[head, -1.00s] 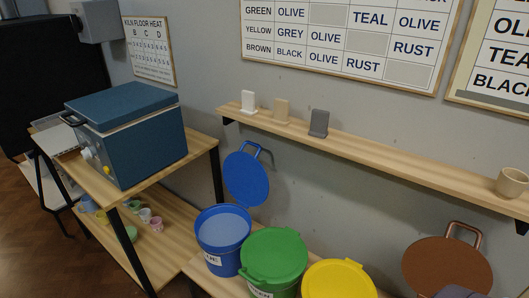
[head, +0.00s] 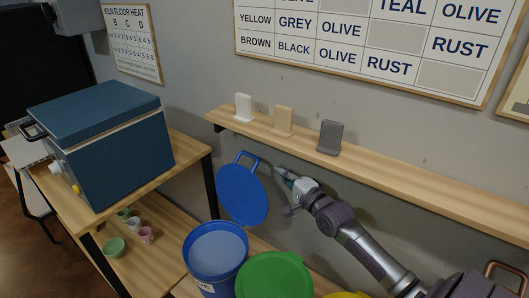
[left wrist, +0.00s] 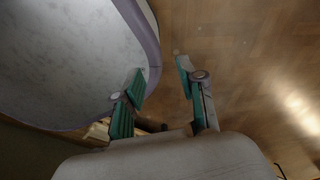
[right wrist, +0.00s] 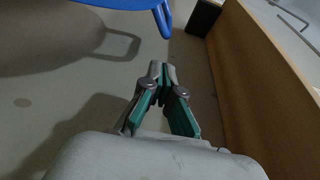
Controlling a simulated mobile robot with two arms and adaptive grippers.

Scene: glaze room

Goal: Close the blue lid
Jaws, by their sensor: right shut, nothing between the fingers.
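The blue lid (head: 243,194) stands open, tilted up behind the blue bucket (head: 216,250), with its handle loop at the top. The bucket's mouth is uncovered and shows a pale blue surface inside. My right gripper (head: 279,172) is shut and empty, just right of the lid's upper edge and below the shelf. In the right wrist view the gripper (right wrist: 162,66) points toward the wall, with the lid's blue edge and handle (right wrist: 163,18) just beyond the fingertips, apart from them. My left gripper (left wrist: 158,77) is open and empty in the left wrist view, over the wooden floor.
A wooden shelf (head: 370,176) with several small tiles runs along the wall above my right gripper. A green lidded bucket (head: 275,277) stands right of the blue one. A blue kiln (head: 105,140) sits on a wooden table at left.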

